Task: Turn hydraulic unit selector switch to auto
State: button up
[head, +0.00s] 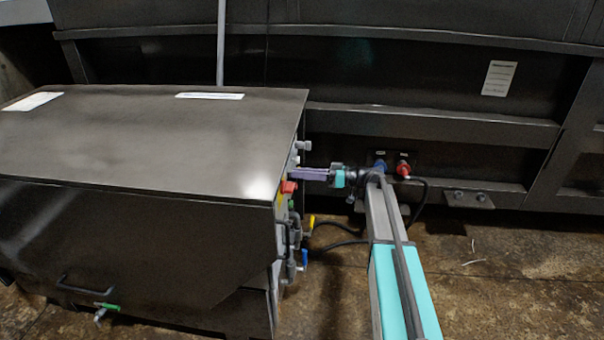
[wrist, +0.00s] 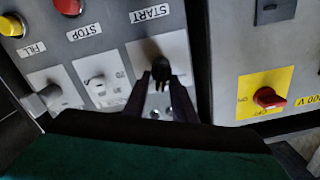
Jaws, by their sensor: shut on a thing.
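The side panel of the dark cabinet carries a row of selector switches on pale plates. In the wrist view a black selector knob (wrist: 160,69) sits on the plate below the START label, and my gripper (wrist: 161,84) has its two dark fingers closed around it. Which way the knob points, and its plate's wording, cannot be read. In the head view my gripper (head: 300,173) reaches left to the panel edge, and the knob is hidden there.
Two more selector switches (wrist: 97,84) (wrist: 46,97) sit left of the held knob. A red STOP button (wrist: 68,6) is above. A red rotary switch (wrist: 267,98) on a yellow plate is at right. The cabinet (head: 150,140) stands left of my arm; hoses and valves hang below.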

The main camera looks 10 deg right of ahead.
jog(key=m+p, duration=0.1)
jog(key=m, duration=0.3)
jog(key=shift+w+d+f+m+p, duration=0.1)
jog(key=shift+w+f+m+p, duration=0.1)
jog(key=shift+m+p, duration=0.2)
jog(key=o, duration=0.7)
jog(key=shift+d, duration=0.15)
jog(key=v, duration=1.3)
jog(key=shift+s+d+p, duration=0.15)
jog(key=shift+d+p, duration=0.1)
jog(key=shift+p, duration=0.05)
